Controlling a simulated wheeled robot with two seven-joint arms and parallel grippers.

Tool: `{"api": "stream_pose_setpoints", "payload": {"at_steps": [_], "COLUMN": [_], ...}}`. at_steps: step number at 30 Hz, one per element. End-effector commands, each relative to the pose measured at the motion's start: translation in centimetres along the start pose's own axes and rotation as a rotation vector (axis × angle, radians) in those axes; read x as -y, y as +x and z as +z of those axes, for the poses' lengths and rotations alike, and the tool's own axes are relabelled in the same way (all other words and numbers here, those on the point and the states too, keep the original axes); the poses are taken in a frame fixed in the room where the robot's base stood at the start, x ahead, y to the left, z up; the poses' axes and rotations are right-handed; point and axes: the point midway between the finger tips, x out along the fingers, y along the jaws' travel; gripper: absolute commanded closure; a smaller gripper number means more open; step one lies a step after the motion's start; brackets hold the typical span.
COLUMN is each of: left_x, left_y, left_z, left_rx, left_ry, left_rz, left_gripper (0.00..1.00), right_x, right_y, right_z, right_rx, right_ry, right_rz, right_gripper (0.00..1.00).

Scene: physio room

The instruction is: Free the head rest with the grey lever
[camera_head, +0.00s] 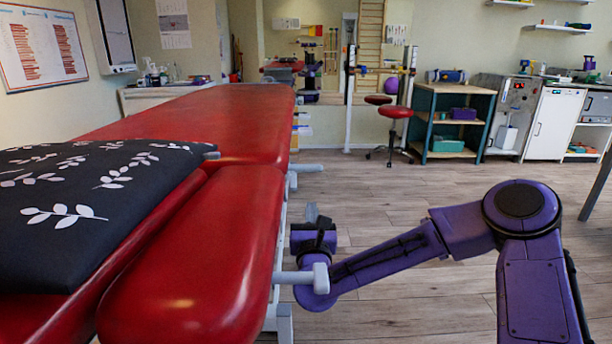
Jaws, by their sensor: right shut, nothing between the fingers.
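The red treatment table runs from the lower left into the distance. Its near end has a rounded red pad (215,255), beside a further red section that goes under a dark pillow; which of these is the head rest, I cannot tell for certain. A grey lever (298,277) with a T-shaped end sticks out to the right below the near pad. A second grey handle (305,168) sticks out farther along the same side. My right gripper (312,213) is shut and empty, just right of the pad's edge, above and apart from the near lever's end. My left gripper is out of view.
The dark pillow (75,205) with white leaves lies on the near end. Wooden floor right of the table is free around my right arm. Farther back stand a red stool (396,113), a shelf unit (447,120) and a white cabinet (553,125).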

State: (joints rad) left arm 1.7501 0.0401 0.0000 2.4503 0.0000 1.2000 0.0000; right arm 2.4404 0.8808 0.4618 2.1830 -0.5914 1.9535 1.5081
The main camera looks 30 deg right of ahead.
Motion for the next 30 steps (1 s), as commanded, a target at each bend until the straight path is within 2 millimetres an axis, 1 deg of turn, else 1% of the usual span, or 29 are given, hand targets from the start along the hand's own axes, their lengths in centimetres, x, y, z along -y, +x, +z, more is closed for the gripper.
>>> {"api": "stream_pose_setpoints", "payload": {"at_steps": [5, 8, 11, 21, 25, 27, 30], "left_x": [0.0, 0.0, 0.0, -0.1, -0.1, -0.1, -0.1], "left_y": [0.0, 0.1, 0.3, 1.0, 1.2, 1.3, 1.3], "left_z": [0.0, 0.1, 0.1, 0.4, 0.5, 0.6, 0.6], "left_rx": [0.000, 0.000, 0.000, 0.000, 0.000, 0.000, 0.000], "left_ry": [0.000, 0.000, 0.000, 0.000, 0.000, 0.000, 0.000], "left_rz": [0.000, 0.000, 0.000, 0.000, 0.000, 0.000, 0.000], "left_gripper": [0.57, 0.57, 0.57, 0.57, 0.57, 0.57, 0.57], "right_x": [0.0, 0.0, 0.1, 0.1, 0.0, 0.0, 0.0], "right_y": [0.3, 1.3, 3.2, 10.6, 12.6, 13.3, 13.9], "right_z": [0.0, 0.0, -0.1, -0.2, -0.2, -0.1, -0.1], "right_rx": [0.000, 0.001, 0.001, 0.000, 0.000, 0.001, 0.000], "right_ry": [-0.001, -0.002, -0.002, -0.002, -0.002, -0.002, -0.002], "right_rz": [0.000, -0.002, -0.003, -0.003, -0.001, -0.001, -0.001], "right_gripper": [1.00, 1.00, 1.00, 1.00, 1.00, 1.00, 1.00]}}
